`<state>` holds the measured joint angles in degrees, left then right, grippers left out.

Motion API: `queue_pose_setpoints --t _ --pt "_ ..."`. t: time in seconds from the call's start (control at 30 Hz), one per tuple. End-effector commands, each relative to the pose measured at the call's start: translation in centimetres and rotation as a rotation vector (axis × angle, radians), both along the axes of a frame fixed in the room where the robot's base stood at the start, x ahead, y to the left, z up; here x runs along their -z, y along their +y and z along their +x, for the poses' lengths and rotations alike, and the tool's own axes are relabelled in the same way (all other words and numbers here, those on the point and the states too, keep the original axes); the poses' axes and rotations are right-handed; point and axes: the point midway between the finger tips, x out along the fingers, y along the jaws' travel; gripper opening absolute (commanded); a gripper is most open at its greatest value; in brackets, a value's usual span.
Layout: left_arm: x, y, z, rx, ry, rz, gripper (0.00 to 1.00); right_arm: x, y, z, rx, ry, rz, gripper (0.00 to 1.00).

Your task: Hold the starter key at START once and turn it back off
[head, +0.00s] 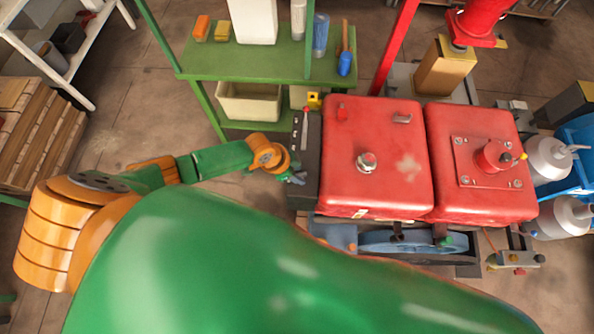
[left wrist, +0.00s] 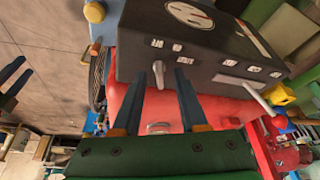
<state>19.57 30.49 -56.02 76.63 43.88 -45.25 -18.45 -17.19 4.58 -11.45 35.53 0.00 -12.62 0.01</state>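The dark control box (head: 304,145) stands against the left side of the red engine housing. It fills the upper part of the left wrist view (left wrist: 200,65), with a round gauge and small white labels too small to read. A small grey key-like handle (left wrist: 158,72), which looks like the starter key, sticks out of its front face. My left gripper (head: 297,180) is beside the box's near end. In the left wrist view its two fingers (left wrist: 160,78) are apart, on either side of the grey handle. I cannot tell if they touch it. My right gripper is not in view.
A pale lever (left wrist: 240,82) sticks out of the box right of the grey handle. The red housings (head: 375,155) lie to the right, with a blue wheel (head: 400,241) below. A green shelf (head: 265,60) stands behind.

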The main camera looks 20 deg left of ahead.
Motion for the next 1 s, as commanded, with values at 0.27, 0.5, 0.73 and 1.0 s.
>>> queue_pose_setpoints --t 0.27,0.5,0.73,1.0 --pt "-2.6 0.8 -0.6 0.002 -0.002 0.002 0.42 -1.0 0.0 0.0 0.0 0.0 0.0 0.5" --pt "-6.2 2.0 -1.5 0.0 -0.001 0.0 0.42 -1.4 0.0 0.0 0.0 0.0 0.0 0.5" --pt "-6.5 2.2 -1.7 0.0 0.001 0.0 0.42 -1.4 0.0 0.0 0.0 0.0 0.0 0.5" --pt "-6.6 1.8 -1.8 0.002 0.001 -0.004 0.42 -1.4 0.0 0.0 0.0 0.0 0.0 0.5"
